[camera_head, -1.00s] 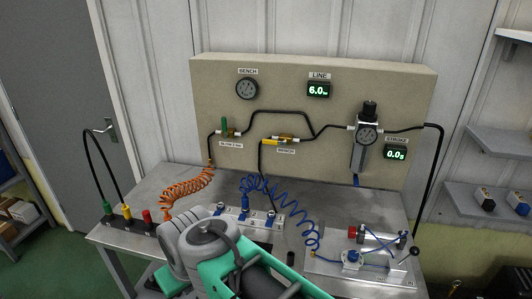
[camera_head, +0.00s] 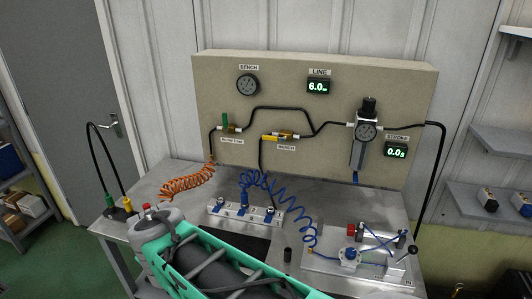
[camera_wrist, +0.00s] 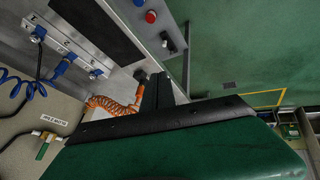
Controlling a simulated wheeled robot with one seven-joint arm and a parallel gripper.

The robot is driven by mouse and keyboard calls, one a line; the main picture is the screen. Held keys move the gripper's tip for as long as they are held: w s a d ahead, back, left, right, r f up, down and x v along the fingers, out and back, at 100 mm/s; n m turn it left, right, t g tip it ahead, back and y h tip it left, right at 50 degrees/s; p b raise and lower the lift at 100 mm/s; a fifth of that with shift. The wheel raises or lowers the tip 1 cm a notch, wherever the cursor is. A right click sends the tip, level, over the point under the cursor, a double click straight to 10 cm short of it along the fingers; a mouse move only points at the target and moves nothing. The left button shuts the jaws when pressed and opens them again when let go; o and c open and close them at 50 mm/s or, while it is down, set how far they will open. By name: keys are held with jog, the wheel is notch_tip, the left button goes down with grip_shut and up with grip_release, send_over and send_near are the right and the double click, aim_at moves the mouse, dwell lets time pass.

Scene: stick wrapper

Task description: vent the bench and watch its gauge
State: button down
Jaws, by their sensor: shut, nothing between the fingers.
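The bench gauge (camera_head: 248,85) is a dark round dial at the panel's upper left; its needle is too small to read. Below and right of it, the valve labelled BENCH has a yellow handle (camera_head: 271,138) lying along the pipe. To its left, another valve has an upright green handle (camera_head: 225,120), also visible in the wrist view (camera_wrist: 42,151). My gripper (camera_wrist: 158,78) is shut and empty beside the orange coiled hose's (camera_wrist: 112,105) end; I cannot tell whether they touch. The head view does not show my gripper.
The LINE display (camera_head: 318,86) reads 6.0 and the STROKE display (camera_head: 396,150) reads 0.0. A manifold (camera_head: 240,212) with blue fittings stands on the table (camera_head: 185,205). A blue coiled hose (camera_head: 300,215) leads to a plate (camera_head: 325,262) at the right. My arm covers the table's front left.

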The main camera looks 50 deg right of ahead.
jog(key=w+d+f+n+h+b, duration=0.2)
jog(key=w+d+h, duration=0.15)
jog(key=d, duration=0.75)
jog(key=w+d+f+n+h+b, duration=0.15)
jog(key=d+h, duration=0.25)
jog(key=d, duration=0.6)
jog(key=s+d+r+n+t+h+b, duration=0.1)
jog(key=d+n+h, duration=0.3)
jog(key=d+n, duration=0.4)
jog(key=s+d+r+n+t+h+b, duration=0.1)
jog(key=d+n+h+b, duration=0.1)
jog(key=d+n+h, duration=0.3)
jog(key=d+n, duration=0.4)
jog(key=n, duration=0.1)
jog(key=shift+s+r, duration=0.2)
jog(key=shift+r, duration=0.05)
jog(key=shift+d, duration=0.1)
